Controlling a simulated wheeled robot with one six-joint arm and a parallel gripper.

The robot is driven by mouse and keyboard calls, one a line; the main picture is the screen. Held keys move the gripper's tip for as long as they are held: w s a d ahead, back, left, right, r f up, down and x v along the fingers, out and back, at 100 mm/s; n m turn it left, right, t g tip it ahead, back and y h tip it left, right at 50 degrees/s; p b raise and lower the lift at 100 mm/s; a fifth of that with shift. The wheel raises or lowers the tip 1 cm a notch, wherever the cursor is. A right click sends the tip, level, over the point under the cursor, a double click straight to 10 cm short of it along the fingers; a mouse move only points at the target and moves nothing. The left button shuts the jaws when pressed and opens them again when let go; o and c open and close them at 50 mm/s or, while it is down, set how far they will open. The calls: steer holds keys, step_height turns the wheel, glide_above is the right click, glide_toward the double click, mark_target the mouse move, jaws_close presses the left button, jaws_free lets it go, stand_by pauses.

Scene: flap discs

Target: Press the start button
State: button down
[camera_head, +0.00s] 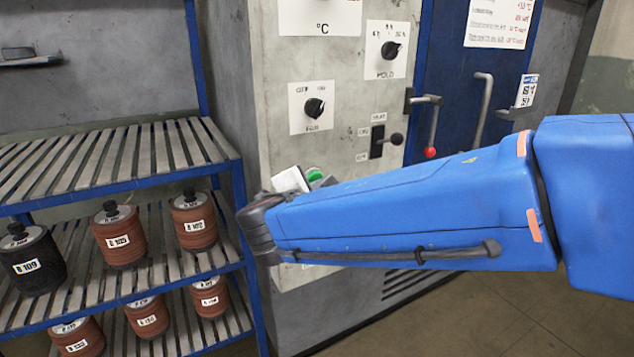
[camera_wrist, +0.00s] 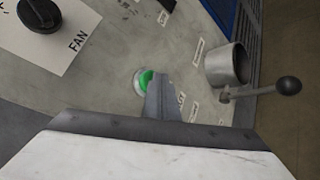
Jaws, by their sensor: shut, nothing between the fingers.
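The green start button (camera_wrist: 145,79) sits in a pale ring on the grey control panel in the wrist view. My gripper (camera_wrist: 160,80) is shut and empty. Its fingertip overlaps the right side of the button in that view; I cannot tell whether it touches. In the head view the green button (camera_head: 314,174) shows just above my blue arm, beside a white part of my gripper's body. The fingertips are hidden there.
The panel carries a FAN knob (camera_head: 314,107), a HOLD knob (camera_head: 390,50) and a black-ball lever (camera_head: 396,139). A red-ball door handle (camera_head: 430,152) is further right. A slatted rack (camera_head: 110,159) with several labelled disc stacks stands at left.

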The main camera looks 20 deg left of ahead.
steer(key=s+d, duration=0.1)
steer(key=d, duration=0.1)
steer(key=s+d, duration=0.2)
steer(key=shift+s, duration=0.15)
stand_by(0.9)
steer(key=d+f+m+g+h, duration=0.2)
steer(key=d+m, duration=0.2)
steer(key=d, duration=0.8)
steer(key=w+d+f+m+g+h, duration=0.15)
steer(key=d+m, duration=0.25)
steer(key=d, duration=0.7)
steer(key=d+f+m+g+h, duration=0.2)
steer(key=d+m+g, duration=0.1)
steer(key=d, duration=0.9)
steer(key=s+d+f+m+g, duration=0.35)
steer(key=s+d+m, duration=0.35)
steer(key=d, duration=0.4)
steer(key=s+d+f+m+y, duration=0.1)
steer(key=s+f+m+y, duration=0.1)
steer(key=s, duration=0.4)
steer(key=s+d+f+m+y, duration=0.2)
steer(key=s+f+m, duration=0.1)
steer(key=s+m, duration=0.2)
steer(key=shift+s+f+g, duration=0.3)
steer(key=shift+s, duration=0.7)
